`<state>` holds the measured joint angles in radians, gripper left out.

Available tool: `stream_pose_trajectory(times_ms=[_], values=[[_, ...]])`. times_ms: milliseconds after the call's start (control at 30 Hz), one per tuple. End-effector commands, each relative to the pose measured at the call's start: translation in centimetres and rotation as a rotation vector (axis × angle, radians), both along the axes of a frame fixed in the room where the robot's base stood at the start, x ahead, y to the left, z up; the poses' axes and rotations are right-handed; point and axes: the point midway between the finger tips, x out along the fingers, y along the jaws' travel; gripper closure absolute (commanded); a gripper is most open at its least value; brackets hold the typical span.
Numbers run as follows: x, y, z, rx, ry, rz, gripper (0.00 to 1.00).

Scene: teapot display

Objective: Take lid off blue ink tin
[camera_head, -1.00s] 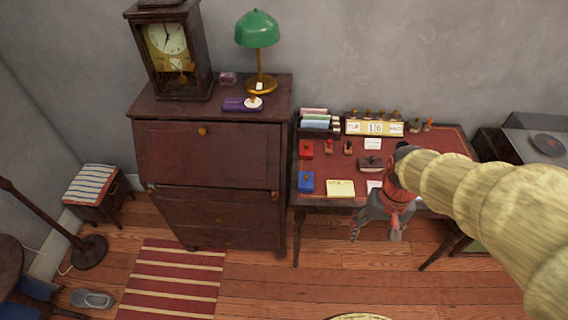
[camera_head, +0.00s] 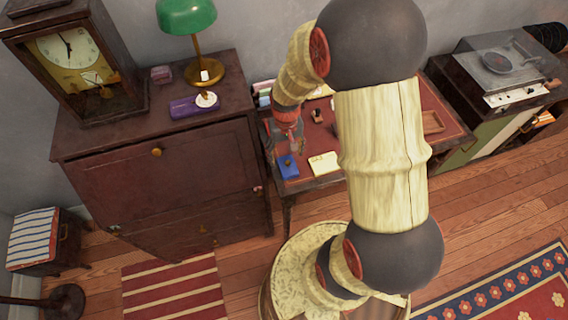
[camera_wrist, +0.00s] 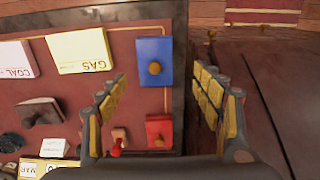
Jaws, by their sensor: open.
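The blue ink tin (camera_head: 288,166) sits on the desk near its front left corner. In the wrist view the blue tin (camera_wrist: 154,62) shows its flat lid with a round brass knob (camera_wrist: 155,68), and the lid is on. My gripper (camera_head: 283,150) is above the desk's left end, close to the tin in the head view. In the wrist view my gripper (camera_wrist: 162,95) is open with nothing between its fingers. The tin lies beyond the fingertips there. The gap in height cannot be told.
A red tin (camera_wrist: 159,131) with a knob and a stamp (camera_wrist: 118,142) lie near the blue tin. A GAS pad (camera_wrist: 80,50) is beside it. The dark bureau (camera_head: 160,170) stands close to the desk's left. A record player (camera_head: 505,65) is at the right.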

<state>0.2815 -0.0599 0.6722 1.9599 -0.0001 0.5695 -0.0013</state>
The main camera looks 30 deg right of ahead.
Motion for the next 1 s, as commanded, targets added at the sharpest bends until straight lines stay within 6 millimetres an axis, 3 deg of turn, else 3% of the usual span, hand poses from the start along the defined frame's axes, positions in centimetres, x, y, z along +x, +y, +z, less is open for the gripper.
stream_pose_trajectory(times_ms=[500,767,1000], values=[[-0.3,-0.7,-5.8,0.000,0.001,0.000,0.33],[-0.2,-0.7,-5.9,0.000,0.000,0.000,0.34],[-0.2,-0.7,-5.9,0.000,0.000,0.000,0.48]])
